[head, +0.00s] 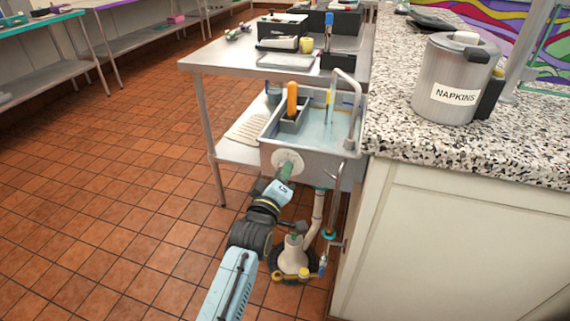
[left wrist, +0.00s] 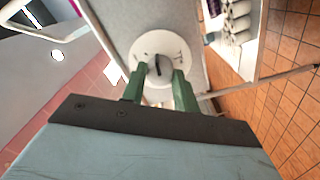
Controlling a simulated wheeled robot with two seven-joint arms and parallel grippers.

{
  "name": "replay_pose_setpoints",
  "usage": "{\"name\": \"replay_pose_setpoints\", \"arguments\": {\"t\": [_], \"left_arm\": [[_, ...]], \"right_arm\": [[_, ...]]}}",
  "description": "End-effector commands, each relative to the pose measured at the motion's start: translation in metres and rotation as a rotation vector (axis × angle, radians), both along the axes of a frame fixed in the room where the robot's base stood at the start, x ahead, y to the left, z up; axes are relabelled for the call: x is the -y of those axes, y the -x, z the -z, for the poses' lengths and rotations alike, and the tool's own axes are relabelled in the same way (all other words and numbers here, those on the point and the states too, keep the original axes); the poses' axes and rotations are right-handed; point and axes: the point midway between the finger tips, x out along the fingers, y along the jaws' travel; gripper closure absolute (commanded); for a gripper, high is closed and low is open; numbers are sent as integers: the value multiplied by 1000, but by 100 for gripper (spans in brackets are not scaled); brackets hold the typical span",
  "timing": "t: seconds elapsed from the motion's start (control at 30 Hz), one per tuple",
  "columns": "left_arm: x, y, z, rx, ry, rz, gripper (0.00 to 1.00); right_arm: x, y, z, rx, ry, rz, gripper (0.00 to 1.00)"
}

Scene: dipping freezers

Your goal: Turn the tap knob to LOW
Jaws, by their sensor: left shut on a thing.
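The tap knob (left wrist: 158,70) is a grey knob at the middle of a round white dial (left wrist: 147,45) with small dark marks. In the head view the dial (head: 287,157) sits on the front wall of the metal sink (head: 330,158), and the knob is hidden behind my gripper. My left gripper (head: 286,169) reaches up to the dial, its green fingers shut on the knob. In the left wrist view, the left gripper (left wrist: 160,82) has one finger on each side of the knob. The dial's lettering is too small to read. My right gripper is not in view.
The basin holds water under a curved faucet (head: 352,100), and a grey caddy (head: 293,122) with an orange-handled item. A drain pipe (head: 315,213) runs below. A granite counter (head: 400,135) with a napkin canister (head: 452,78) stands close at right. Open tiled floor lies left.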

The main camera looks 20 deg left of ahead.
Motion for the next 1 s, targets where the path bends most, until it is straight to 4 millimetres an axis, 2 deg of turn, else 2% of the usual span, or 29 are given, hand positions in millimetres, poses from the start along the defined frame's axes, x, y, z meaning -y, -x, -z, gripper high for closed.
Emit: {"name": "replay_pose_setpoints", "arguments": {"t": [0.1,0.37,0.7,1.0], "left_arm": [[0,0,0,-4,64,0,92],[0,0,1,-5,71,0,92],[0,0,1,-17,405,-1,92],[0,0,1,-17,425,-1,92]], "right_arm": [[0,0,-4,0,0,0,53],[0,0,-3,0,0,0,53],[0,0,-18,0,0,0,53],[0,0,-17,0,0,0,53]]}}
